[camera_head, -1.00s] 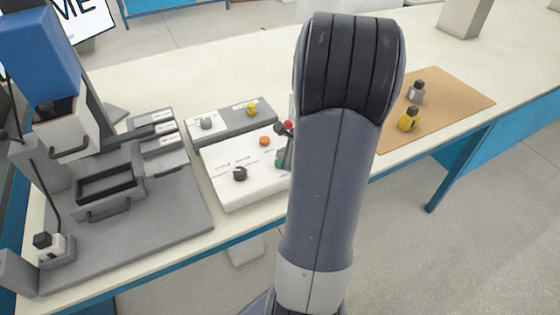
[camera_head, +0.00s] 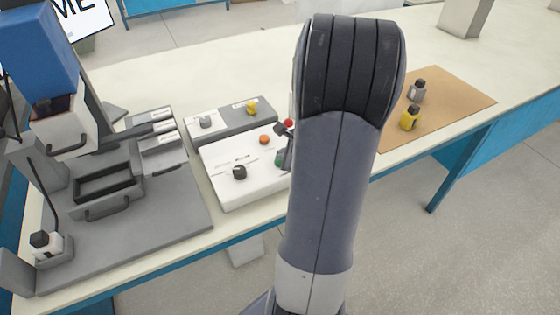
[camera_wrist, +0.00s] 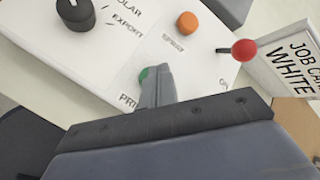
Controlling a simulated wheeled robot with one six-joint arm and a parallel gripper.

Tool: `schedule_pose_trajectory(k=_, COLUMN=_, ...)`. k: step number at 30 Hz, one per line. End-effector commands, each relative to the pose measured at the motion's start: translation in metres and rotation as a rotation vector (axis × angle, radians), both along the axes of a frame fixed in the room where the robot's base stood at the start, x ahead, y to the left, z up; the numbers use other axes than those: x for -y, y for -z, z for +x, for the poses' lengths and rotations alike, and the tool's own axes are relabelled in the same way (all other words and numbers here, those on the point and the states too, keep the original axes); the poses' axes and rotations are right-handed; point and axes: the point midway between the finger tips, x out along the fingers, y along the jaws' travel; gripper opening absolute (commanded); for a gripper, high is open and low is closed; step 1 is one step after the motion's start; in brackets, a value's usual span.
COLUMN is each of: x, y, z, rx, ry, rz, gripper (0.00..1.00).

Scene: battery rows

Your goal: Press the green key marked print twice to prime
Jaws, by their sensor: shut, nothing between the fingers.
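The green key (camera_wrist: 143,74) sits on the white control panel (camera_wrist: 80,75) beside lettering that begins "PRI". In the wrist view my gripper (camera_wrist: 155,70) is shut and empty, its fingertips over the key's right part, so only its left edge shows. I cannot tell whether the fingertips touch or press the key. In the head view a bit of the green key (camera_head: 279,159) shows beside my gripper (camera_head: 287,160), and my arm hides the panel's right end.
The panel also bears a black knob (camera_head: 239,172), an orange button (camera_head: 264,140) and a red-tipped lever (camera_wrist: 244,50). A job card (camera_wrist: 295,65) stands right of it. A grey box with knobs (camera_head: 232,122) is behind. Two small bottles (camera_head: 410,118) stand on a brown mat (camera_head: 455,95).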

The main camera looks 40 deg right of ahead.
Motion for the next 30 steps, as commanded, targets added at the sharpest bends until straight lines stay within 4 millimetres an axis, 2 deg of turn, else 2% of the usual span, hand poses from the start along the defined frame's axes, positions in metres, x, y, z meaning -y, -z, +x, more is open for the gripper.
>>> schedule_pose_trajectory(k=30, x=0.0001, y=0.0077, z=0.0000, rx=0.001, ry=0.001, rz=-0.001, gripper=0.00)
